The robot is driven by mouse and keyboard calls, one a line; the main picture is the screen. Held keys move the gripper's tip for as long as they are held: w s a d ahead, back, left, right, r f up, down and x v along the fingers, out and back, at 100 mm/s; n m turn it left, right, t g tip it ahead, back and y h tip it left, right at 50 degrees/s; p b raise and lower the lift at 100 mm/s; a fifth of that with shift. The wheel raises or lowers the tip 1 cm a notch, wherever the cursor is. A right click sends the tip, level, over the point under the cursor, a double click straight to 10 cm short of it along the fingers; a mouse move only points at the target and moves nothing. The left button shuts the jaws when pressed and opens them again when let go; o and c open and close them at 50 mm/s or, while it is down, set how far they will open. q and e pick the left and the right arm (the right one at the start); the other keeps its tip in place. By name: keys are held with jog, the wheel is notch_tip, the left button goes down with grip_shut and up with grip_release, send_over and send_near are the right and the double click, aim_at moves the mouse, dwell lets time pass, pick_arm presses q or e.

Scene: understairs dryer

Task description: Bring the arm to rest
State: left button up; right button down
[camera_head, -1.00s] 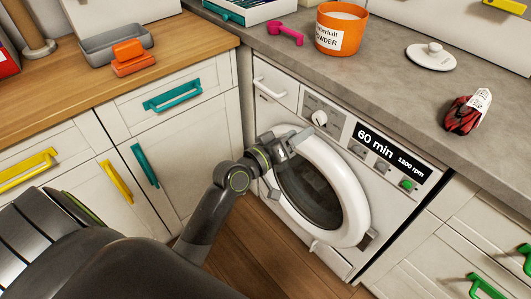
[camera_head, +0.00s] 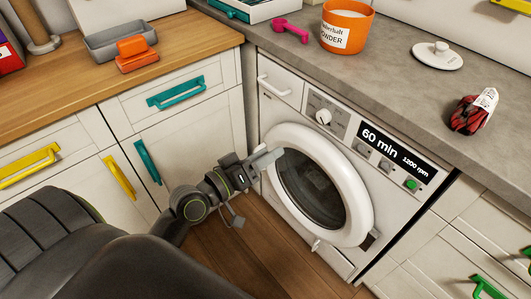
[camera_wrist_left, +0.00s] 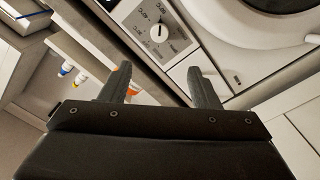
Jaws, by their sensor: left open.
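My left arm comes in from the lower left in the head view. Its gripper (camera_head: 256,168) is open and empty, just left of the round white door (camera_head: 358,190) of the dryer. I cannot tell whether a fingertip touches the door rim. In the left wrist view the two fingers of the gripper (camera_wrist_left: 160,82) stand apart with nothing between them. The dryer's dial (camera_wrist_left: 158,33) and part of its door (camera_wrist_left: 225,25) show beyond them. The door looks shut against the dryer front. My right gripper is not in view.
The grey worktop (camera_head: 395,85) above the dryer holds an orange powder tub (camera_head: 345,35), a pink scoop (camera_head: 291,29), a white lid (camera_head: 438,56) and a red-black item (camera_head: 471,112). Cabinets with teal handles (camera_head: 175,92) stand left. The wooden floor (camera_head: 265,250) looks clear.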

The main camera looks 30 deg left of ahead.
pick_arm(q)
jog(key=s+a+f+m+g+y, duration=0.15)
jog(key=s+f+g, duration=0.3)
jog(key=f, duration=0.55)
jog(key=s+a+f+g+y, duration=0.1)
jog(key=s+f+g+y, duration=0.3)
jog(key=f, duration=0.7)
jog(key=s+a+f+m+g+h, duration=0.1)
jog(key=s+f+g, duration=0.3)
jog(key=f, duration=0.6)
jog(key=s+a+f+m+g+y+p, duration=0.1)
jog(key=s+f+p, duration=0.3)
jog(key=s+p, duration=0.4)
jog(key=s+a+f+g+y+p, duration=0.1)
jog(key=s+a+f+g+p, duration=0.1)
jog(key=s+p, duration=0.7)
jog(key=s+a+f, duration=0.1)
jog(key=s+f, duration=0.1)
jog(key=s, duration=0.4)
jog(key=shift+f+m+y, duration=0.2)
jog(key=shift+m+y, duration=0.15)
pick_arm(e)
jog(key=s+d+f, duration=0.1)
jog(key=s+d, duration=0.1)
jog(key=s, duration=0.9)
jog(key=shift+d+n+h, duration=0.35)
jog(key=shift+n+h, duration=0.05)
